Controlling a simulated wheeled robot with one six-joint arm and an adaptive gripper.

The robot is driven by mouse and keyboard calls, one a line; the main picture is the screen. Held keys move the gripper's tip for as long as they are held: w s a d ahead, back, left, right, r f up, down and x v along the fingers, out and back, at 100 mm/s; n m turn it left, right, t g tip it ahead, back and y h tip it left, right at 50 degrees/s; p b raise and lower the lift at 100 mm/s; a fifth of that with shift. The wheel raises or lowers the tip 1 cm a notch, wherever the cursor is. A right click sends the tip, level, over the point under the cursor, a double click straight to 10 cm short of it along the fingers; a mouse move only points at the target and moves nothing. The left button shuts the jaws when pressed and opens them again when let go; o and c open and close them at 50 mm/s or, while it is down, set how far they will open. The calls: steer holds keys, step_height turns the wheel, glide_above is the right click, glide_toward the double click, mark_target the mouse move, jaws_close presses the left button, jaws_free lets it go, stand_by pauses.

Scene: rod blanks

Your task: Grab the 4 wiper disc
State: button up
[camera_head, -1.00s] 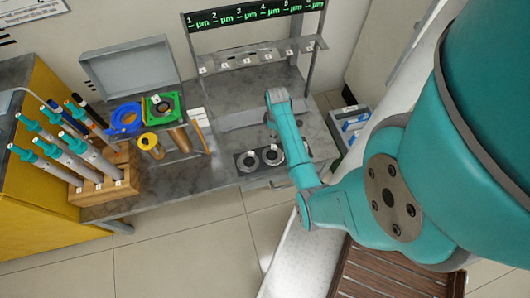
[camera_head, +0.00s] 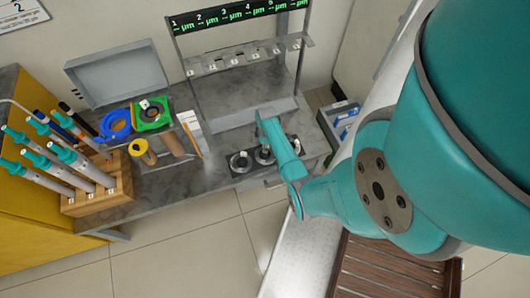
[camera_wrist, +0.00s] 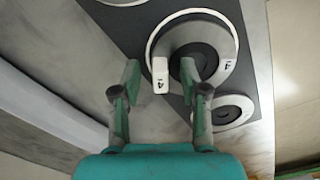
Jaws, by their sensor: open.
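The 4 wiper disc (camera_wrist: 218,35) is a pale round disc with a dark centre, on a dark plate (camera_wrist: 258,75) in the wrist view. It bears a small label that looks like a 4. A white upright tab (camera_wrist: 160,74), marked with what looks like a 4, stands at its near left edge. My gripper (camera_wrist: 158,75) is open, with one finger on each side of the tab; the right finger overlaps the disc's dark centre in the picture. I cannot tell whether either finger touches.
A second disc (camera_wrist: 234,110) sits close by at the lower right, and part of another shows at the top left.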

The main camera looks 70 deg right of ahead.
jaws_close()
stand_by(0.4)
